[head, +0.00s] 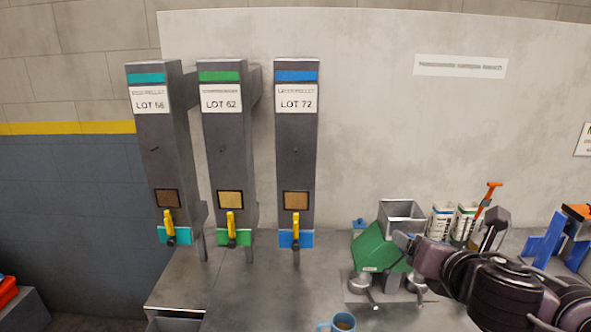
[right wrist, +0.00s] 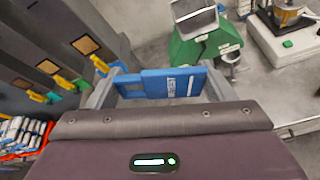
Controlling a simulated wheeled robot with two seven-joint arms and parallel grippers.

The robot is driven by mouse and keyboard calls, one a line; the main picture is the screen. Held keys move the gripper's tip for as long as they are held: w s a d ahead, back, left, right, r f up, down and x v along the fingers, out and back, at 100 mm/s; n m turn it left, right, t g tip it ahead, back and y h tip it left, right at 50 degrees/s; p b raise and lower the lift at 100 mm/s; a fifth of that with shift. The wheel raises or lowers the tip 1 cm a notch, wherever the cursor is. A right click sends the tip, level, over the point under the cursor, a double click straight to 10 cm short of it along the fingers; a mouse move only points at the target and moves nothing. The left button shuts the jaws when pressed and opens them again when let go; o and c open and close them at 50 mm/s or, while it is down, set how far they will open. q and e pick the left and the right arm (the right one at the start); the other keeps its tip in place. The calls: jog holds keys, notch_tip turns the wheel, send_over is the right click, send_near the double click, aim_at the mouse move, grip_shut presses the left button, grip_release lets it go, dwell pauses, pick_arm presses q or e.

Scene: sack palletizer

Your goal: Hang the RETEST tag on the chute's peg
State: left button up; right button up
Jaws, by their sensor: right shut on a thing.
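The label's wording is too small to read. Three grey chutes stand against the wall in the head view: teal LOT 56 (head: 160,130), green LOT 62 (head: 226,130) and blue LOT 72 (head: 297,135). Each has a small dark peg on its front, such as the blue chute's peg (head: 296,150), with no tag on it. The chutes' lower parts show at left in the right wrist view. My left gripper is out of view.
A green machine with a grey hopper (head: 402,217) stands close to my right arm. White containers (head: 441,221), an orange-handled tool (head: 486,200) and a blue stand (head: 545,243) are at right. Bench before the chutes is clear.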

jog(key=shift+d+r+m, duration=0.2)
jog(key=shift+r, duration=0.25)
jog(key=shift+d+r+m, duration=0.15)
jog(key=shift+r+m, duration=0.05)
jog(key=shift+r, duration=0.25)
jog(key=s+a+r+m+y, duration=0.1)
jog(key=s+r+m+y, duration=0.2)
jog(key=r, duration=0.4)
jog(key=s+a+r+m+y, duration=0.2)
jog(key=s+r+m+y, duration=0.1)
jog(key=r+y, duration=0.2)
jog(key=shift+a+r+t, duration=0.2)
jog(key=shift+r+t, duration=0.1)
jog(key=shift+r, duration=0.6)
jog(key=shift+s+d, duration=0.1)
jog(key=shift+d, duration=0.05)
jog(key=shift+r, duration=0.1)
jog(key=shift+s+a+r+y, duration=0.15)
jog(key=shift+s+a+y, duration=0.15)
jog(key=shift+a, duration=0.1)
jog(key=shift+s, duration=0.15)
